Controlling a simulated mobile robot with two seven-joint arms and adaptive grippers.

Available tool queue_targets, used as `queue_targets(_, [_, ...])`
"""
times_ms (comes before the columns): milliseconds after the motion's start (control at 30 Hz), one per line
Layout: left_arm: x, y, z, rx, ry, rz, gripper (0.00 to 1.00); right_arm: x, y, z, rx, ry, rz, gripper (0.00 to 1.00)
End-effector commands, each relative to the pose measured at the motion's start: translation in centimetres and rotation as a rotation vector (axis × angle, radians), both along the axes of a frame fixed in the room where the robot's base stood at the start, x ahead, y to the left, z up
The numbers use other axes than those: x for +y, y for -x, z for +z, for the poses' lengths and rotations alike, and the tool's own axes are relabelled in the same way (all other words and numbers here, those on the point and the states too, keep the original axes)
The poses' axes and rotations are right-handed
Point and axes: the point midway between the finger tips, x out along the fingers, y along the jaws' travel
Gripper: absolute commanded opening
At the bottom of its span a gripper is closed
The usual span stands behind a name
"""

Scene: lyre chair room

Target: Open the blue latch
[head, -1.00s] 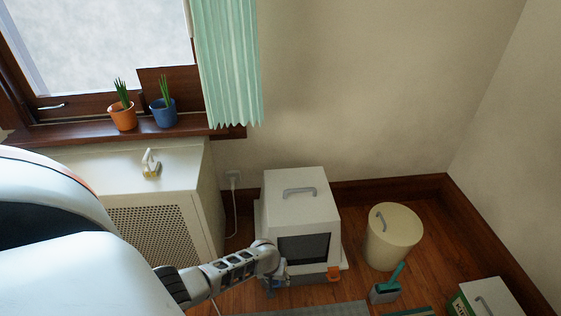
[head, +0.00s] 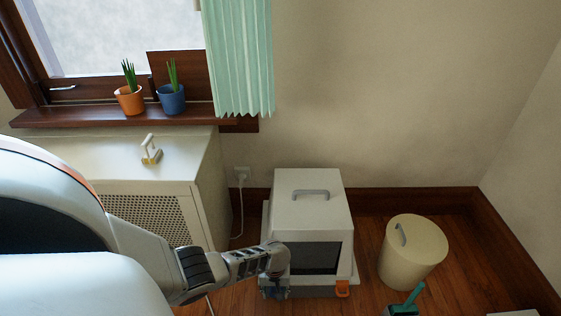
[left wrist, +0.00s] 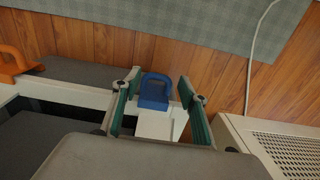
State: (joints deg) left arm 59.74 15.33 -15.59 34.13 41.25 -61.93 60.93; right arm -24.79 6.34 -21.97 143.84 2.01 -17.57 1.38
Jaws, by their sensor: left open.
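The white box (head: 315,215) with a grey top handle and dark front window stands on the floor by the wall. The blue latch (left wrist: 154,92) is at one corner of the box in the left wrist view, its loop upright. An orange latch (head: 342,288) sits at the box's other front corner; it also shows in the left wrist view (left wrist: 14,62). My left gripper (left wrist: 158,90) is open, its green-padded fingers on either side of the blue latch with gaps visible. In the head view the left gripper (head: 274,284) largely hides that corner.
A radiator cover (head: 150,215) is at left. A grey mat (left wrist: 180,18) lies on the wooden floor, and a white cord (left wrist: 255,60) runs nearby.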

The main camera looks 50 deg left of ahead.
Motion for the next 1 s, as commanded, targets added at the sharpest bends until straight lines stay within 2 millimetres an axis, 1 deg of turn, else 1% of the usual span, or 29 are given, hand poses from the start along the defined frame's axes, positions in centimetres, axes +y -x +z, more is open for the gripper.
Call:
queue_targets(33, [0.0,0.3,-0.7,0.005,0.000,0.000,0.43,0.3,0.3,-0.4,0.013,-0.025,-0.008,0.40])
queue_targets(67, [0.0,0.2,-0.8,0.004,0.000,0.000,0.43,0.5,0.3,-0.4,0.015,-0.037,-0.010,0.40])
queue_targets(400, [0.0,-0.3,-0.6,-0.006,0.000,0.000,0.43,0.8,0.2,0.0,0.013,-0.065,-0.018,0.40])
queue_targets(433, [0.0,-0.3,-0.6,-0.006,0.000,0.000,0.38,0.8,0.2,0.0,0.013,-0.064,-0.017,0.40])
queue_targets(467, [0.0,-0.3,-0.6,-0.005,0.000,0.000,0.30,0.8,0.2,0.0,0.013,-0.064,-0.017,0.40])
queue_targets(500, [0.1,-0.3,-0.6,-0.004,0.000,0.000,0.20,0.8,0.2,0.0,0.013,-0.064,-0.017,0.40])
queue_targets(533, [0.1,-0.3,-0.6,-0.004,0.000,0.000,0.15,0.8,0.2,0.0,0.013,-0.064,-0.017,0.40])
queue_targets(833, [0.0,-0.2,-0.6,-0.014,-0.010,0.000,0.15,0.8,0.1,0.2,0.006,-0.055,-0.014,0.40])
queue_targets(1000, [-0.3,-0.1,-0.5,-0.046,-0.046,-0.001,0.15,0.2,-0.3,0.8,-0.014,-0.010,-0.005,0.40])
